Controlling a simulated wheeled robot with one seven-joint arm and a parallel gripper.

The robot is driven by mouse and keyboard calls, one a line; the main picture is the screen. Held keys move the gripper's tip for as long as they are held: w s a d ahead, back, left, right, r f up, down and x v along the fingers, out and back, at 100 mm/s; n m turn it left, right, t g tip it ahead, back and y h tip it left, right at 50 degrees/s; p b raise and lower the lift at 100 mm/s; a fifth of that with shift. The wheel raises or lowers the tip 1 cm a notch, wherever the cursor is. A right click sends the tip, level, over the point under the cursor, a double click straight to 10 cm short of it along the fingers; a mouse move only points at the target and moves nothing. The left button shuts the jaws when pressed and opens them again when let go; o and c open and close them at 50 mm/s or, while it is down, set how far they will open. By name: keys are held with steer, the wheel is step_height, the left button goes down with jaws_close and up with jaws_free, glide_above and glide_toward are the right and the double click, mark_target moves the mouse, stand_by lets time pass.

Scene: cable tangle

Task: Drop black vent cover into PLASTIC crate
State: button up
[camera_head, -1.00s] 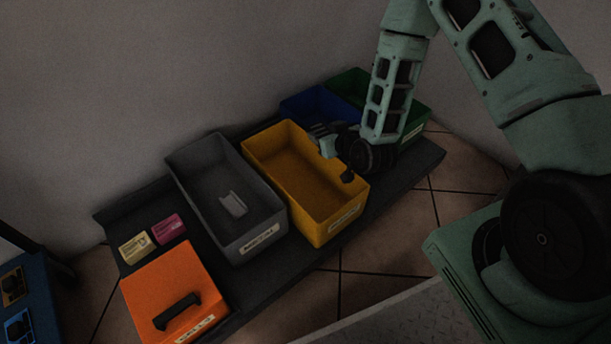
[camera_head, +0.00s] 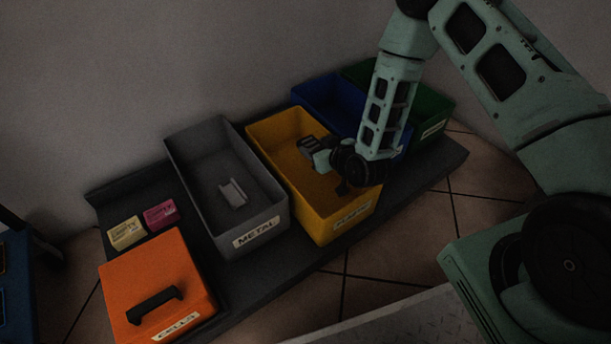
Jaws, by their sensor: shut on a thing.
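The black vent cover (camera_head: 308,145) is a small dark slatted piece at the tip of my gripper (camera_head: 319,156). My gripper is shut on it and holds it over the yellow crate (camera_head: 308,205). The yellow crate has a front label that is too blurred to read surely, though it may say PLASTIC. My wrist hides part of the crate's right side and inside. The exact height of the cover above the crate floor is hard to tell.
A grey METAL crate (camera_head: 183,168) with a light bracket (camera_head: 232,192) inside stands left. Blue (camera_head: 330,92) and green (camera_head: 432,112) crates stand right. An orange CELLS box (camera_head: 150,275), a yellow block (camera_head: 126,233) and a pink block (camera_head: 161,215) lie at the left.

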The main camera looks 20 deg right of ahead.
steer(key=shift+f, duration=0.1)
steer(key=o, duration=1.1)
steer(key=shift+c, duration=0.2)
steer(key=p+v, duration=0.8)
steer(key=v, duration=0.9)
steer(key=shift+s+p, duration=0.2)
steer(key=shift+p, duration=0.15)
